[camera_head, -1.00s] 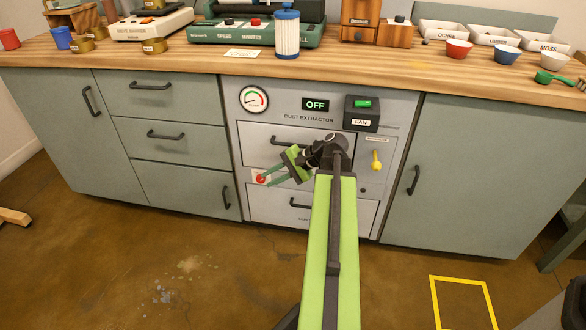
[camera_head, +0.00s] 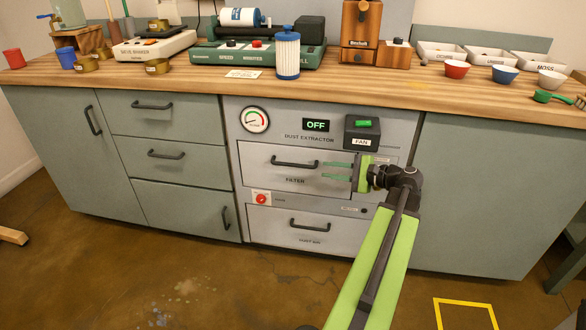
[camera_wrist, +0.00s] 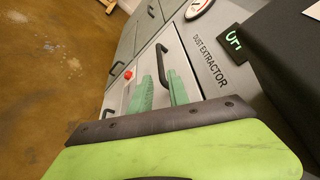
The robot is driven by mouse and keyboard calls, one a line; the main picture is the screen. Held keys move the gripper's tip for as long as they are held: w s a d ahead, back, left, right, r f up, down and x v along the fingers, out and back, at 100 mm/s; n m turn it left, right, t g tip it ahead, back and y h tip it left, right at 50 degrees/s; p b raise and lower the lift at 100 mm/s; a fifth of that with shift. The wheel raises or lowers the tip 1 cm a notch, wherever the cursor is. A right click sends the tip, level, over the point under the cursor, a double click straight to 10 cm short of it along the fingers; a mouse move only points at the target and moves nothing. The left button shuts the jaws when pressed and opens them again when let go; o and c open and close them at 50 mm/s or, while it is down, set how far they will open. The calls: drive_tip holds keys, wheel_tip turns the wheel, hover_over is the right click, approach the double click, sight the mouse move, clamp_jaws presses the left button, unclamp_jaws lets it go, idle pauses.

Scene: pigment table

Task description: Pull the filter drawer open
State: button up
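The filter drawer (camera_head: 270,176) is a grey front labelled FILTER in the dust extractor, and it looks closed. Its dark bar handle (camera_head: 295,163) is near the drawer's top. My gripper (camera_head: 323,170) has two green fingers pointing left, at the right end of the handle.
Below is a second drawer (camera_head: 275,226) with its own handle; a red knob (camera_head: 261,199) sits between the two. The gauge (camera_head: 254,120), OFF display (camera_head: 317,125) and fan switch box (camera_head: 361,132) are above. A wooden worktop (camera_head: 180,86) with several items overhangs the cabinets.

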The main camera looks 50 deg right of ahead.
sight(298, 166)
drive_tip(key=b+x, duration=0.2)
drive_tip(key=x, duration=1.1)
drive_tip(key=shift+w+f+b, duration=0.2)
drive_tip(key=shift+w+b, duration=0.1)
clamp_jaws()
idle(0.5)
